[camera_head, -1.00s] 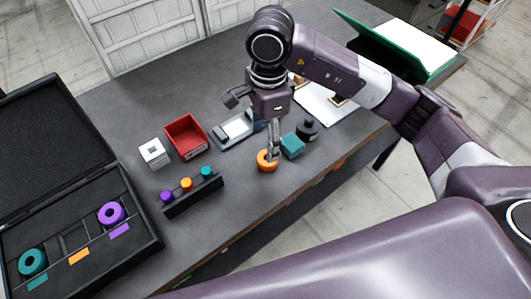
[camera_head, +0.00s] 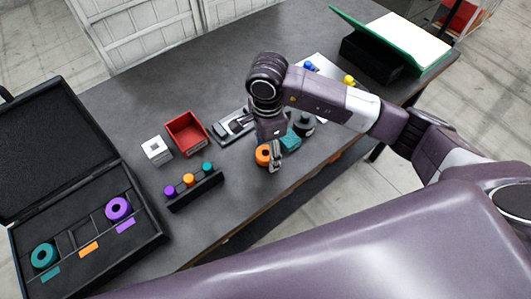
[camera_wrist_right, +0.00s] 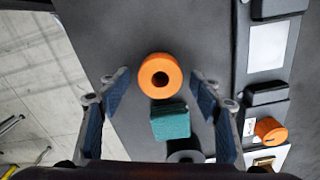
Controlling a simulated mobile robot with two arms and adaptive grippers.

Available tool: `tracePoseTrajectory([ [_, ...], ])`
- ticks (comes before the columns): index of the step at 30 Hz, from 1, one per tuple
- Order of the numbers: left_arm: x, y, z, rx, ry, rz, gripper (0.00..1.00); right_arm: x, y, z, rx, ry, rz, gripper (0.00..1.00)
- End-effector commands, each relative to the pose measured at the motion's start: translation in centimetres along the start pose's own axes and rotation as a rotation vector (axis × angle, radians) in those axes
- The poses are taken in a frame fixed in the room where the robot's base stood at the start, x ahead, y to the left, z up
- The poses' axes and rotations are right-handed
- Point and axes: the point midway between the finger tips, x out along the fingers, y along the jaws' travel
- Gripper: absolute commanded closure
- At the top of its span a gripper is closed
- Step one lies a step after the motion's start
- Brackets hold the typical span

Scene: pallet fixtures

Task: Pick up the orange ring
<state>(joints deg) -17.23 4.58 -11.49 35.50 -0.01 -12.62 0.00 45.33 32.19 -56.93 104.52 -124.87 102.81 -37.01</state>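The orange ring (camera_head: 263,155) lies on the grey table beside a teal block. The fingers are wide apart, with nothing held. My left gripper is not in view.
The teal block (camera_wrist_right: 170,122) is close to the ring. A black case (camera_head: 150,228) with teal and purple rings stands at left. A black stand with coloured pegs (camera_head: 195,188), a red bin (camera_head: 200,148) and a white block (camera_head: 153,146) are nearby. Bare table lies left of the ring.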

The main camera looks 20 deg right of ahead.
Motion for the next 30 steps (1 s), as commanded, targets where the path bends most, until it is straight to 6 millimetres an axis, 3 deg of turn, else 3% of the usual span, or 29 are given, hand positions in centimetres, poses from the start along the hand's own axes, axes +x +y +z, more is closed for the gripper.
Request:
tracePoseTrajectory([
  [1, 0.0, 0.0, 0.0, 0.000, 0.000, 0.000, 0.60, 0.0, 0.0, 0.0, 0.000, 0.000, 0.000, 0.48],
  [13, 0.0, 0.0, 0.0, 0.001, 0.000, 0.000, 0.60, -0.1, 0.0, 0.0, 0.000, -0.001, -0.001, 0.90],
  [23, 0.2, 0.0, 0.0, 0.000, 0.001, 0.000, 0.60, -0.5, -0.1, 0.0, 0.000, -0.001, -0.002, 0.90],
  [30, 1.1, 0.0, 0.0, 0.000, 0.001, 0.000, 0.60, -3.3, -0.2, 0.0, -0.002, -0.001, -0.008, 0.90],
])
